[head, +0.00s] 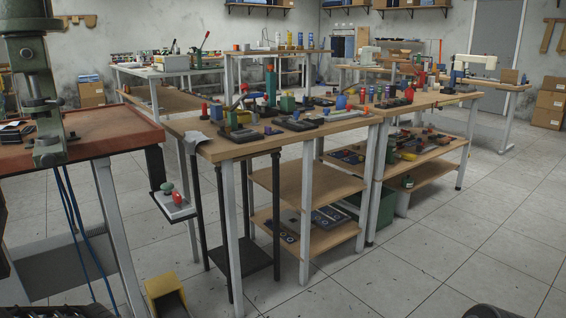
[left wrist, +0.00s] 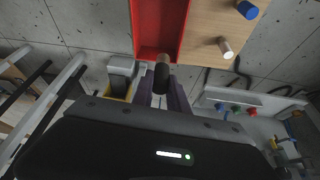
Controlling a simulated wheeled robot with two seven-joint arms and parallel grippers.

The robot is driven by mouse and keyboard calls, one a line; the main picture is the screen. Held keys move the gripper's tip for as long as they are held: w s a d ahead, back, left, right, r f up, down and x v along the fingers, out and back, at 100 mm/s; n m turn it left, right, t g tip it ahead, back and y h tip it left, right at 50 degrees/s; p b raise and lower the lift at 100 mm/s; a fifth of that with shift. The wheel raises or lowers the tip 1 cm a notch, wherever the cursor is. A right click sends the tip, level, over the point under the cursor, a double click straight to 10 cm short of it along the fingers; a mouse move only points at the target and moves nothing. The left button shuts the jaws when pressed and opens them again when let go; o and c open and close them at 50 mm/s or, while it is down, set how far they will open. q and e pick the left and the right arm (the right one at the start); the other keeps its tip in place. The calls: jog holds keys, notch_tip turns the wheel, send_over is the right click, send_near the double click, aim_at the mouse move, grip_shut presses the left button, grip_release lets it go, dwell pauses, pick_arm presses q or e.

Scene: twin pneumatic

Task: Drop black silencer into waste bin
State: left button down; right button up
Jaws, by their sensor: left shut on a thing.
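In the left wrist view, my left gripper (left wrist: 162,88) is shut on the black silencer (left wrist: 161,77), a small dark cylinder between the fingers. The fingers hide part of it. A yellow-rimmed container with a dark inside, which looks like the waste bin (head: 165,292), stands on the floor at the bottom of the head view, left of the near bench. Neither gripper can be made out in the head view. My right gripper is not in view.
In the left wrist view, a red tray (left wrist: 143,30) lies beyond the fingers, beside a wooden surface (left wrist: 210,22) with a blue cylinder (left wrist: 247,9) and a pale cylinder (left wrist: 225,47). The near workbench (head: 222,150) carries several fixtures.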

pick_arm(q)
notch_tip(320, 180, down, 4)
jog(key=b, duration=0.2)
jog(key=shift+b, duration=0.35)
jog(key=shift+f+b, duration=0.5)
jog(key=shift+f, duration=0.35)
jog(key=c, duration=1.2)
grip_release()
jog(key=shift+r, duration=0.2)
jog(key=p+v, duration=0.3)
jog(key=v, duration=0.4)
jog(key=shift+r, duration=0.25)
jog(key=shift+d, duration=0.1)
